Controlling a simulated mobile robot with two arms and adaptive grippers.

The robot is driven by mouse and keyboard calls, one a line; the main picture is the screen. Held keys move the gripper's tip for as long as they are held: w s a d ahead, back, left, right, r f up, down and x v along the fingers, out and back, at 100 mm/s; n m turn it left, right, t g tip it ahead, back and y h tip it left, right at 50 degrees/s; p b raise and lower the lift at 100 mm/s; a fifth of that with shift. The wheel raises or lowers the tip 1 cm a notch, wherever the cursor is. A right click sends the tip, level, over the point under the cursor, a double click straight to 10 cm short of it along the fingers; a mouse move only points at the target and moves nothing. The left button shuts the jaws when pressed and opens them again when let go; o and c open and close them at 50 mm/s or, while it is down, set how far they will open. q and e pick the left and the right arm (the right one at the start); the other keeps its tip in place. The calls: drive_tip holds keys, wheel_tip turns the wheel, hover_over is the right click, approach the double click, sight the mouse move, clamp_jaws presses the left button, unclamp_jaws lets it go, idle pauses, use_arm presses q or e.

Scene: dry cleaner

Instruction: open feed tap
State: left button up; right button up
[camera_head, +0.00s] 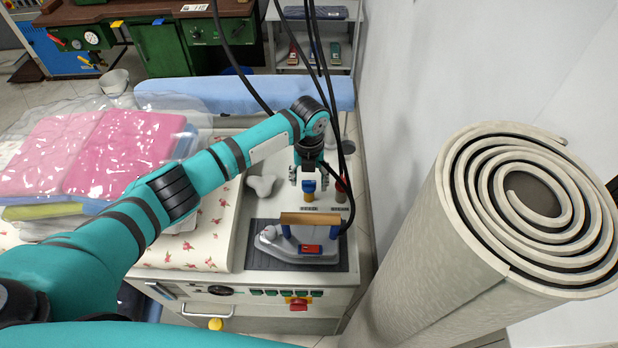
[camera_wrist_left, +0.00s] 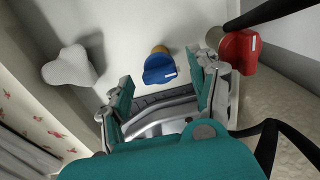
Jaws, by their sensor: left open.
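My left gripper (camera_head: 309,178) is open and points down over the blue-handled tap (camera_head: 309,190) on the pale worktop. In the left wrist view the blue handle (camera_wrist_left: 159,70) lies between the tips of the open left gripper (camera_wrist_left: 160,72), with a gap to each finger. A red-handled tap (camera_head: 342,184) stands just to the right; its handle (camera_wrist_left: 240,52) is outside the right finger. My right gripper is not in view.
A steam iron (camera_head: 297,244) with a wooden handle rests on a dark mat in front of the taps. A white lobed object (camera_head: 262,185) is left of them. Black hoses hang close to my wrist. A rolled carpet (camera_head: 440,240) and the wall bound the right side.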

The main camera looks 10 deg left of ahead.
sight(309, 182)
use_arm(q)
wheel_tip(309, 182, up, 12)
idle(0.4)
drive_tip(key=shift+f, duration=0.2)
